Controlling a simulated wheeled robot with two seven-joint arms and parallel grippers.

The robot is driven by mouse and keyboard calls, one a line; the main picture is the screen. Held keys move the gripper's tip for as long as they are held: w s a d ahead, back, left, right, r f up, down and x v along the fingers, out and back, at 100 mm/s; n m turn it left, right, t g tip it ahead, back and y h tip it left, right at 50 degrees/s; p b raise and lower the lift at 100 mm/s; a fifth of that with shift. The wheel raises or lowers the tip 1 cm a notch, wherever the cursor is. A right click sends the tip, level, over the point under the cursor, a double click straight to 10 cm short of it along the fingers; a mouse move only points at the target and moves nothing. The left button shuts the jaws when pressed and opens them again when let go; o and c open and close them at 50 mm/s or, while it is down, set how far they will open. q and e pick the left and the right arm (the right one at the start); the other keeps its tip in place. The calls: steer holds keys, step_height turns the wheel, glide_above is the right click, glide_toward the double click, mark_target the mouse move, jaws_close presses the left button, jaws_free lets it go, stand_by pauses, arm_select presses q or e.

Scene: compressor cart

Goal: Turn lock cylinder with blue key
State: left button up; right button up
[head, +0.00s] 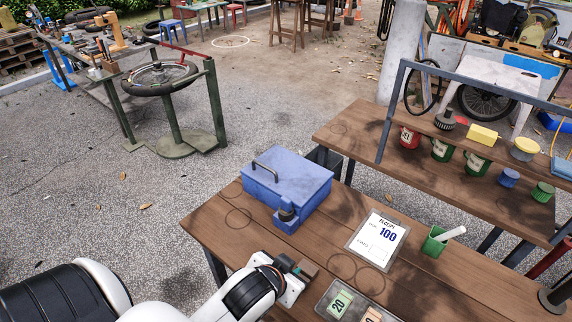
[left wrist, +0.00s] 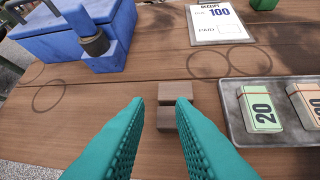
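A blue metal box (head: 287,179) with a dark handle on its lid stands on the brown table. A dark cylinder (head: 287,213), apparently the lock cylinder, sits on a small blue block at its front corner; it also shows in the left wrist view (left wrist: 95,41). My left gripper (left wrist: 160,102) has teal ribbed fingers, open with a gap between the tips. A small brown wooden block (left wrist: 174,108) lies on the table just beyond the tips; I see no grip on it. I cannot make out a blue key. My right gripper is not in view.
A receipt clipboard (head: 377,240) lies right of the box. A green holder (head: 434,242) with a white roll stands farther right.

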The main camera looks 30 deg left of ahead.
arm_select(q)
steer(key=w+d+r+m+t+h, duration=0.1)
steer(key=w+d+r+t+h, duration=0.15)
steer(key=w+r+t, duration=0.4)
steer(key=w+d+r+m+t+h, duration=0.1)
steer(key=w+d+r+m+t, duration=0.15)
steer(key=w+r, duration=0.55)
steer(key=s+d+r+m+g+h, duration=0.1)
steer(key=d+r+m+g+h, duration=0.65)
steer(key=d+m+h, duration=0.65)
steer(key=g+y, duration=1)
steer(key=y, duration=0.7)
glide_above(286, 198)
step_height(286, 198, down, 10)
steer(key=r, duration=0.1)
steer(key=shift+m+h, duration=0.25)
step_height(286, 198, down, 12)
steer(key=p, duration=0.2)
steer(key=shift+f+p, duration=0.1)
steer(key=shift+p, duration=0.25)
